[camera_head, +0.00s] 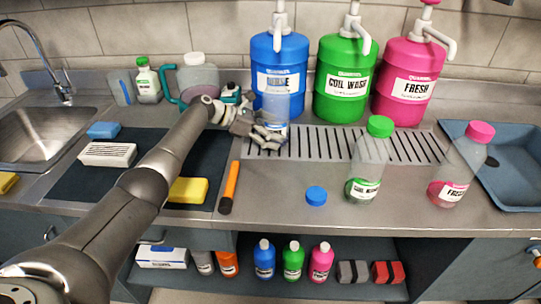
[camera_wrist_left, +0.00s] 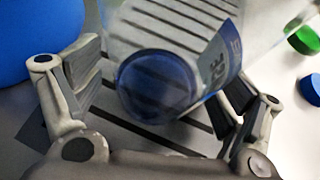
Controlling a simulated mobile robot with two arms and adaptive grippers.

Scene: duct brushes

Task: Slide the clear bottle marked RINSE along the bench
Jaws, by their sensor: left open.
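The clear bottle (camera_head: 273,108) stands on the drain grille in front of the blue jug, partly hidden by my left gripper (camera_head: 260,134). In the left wrist view the clear bottle (camera_wrist_left: 158,88) lies between the two fingers, with a blue round bottom and a blue label whose lettering is only partly readable. The fingers of the left gripper (camera_wrist_left: 162,82) are apart, one on each side of the bottle; I cannot tell whether either touches it. My right gripper is in neither view.
Blue (camera_head: 280,62), green (camera_head: 343,80) and pink (camera_head: 408,85) pump jugs stand behind. Clear COIL WASH (camera_head: 368,165) and FRESH (camera_head: 459,168) bottles stand to the right. A loose blue cap (camera_head: 316,195) and an orange-and-black tool (camera_head: 230,185) lie in front.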

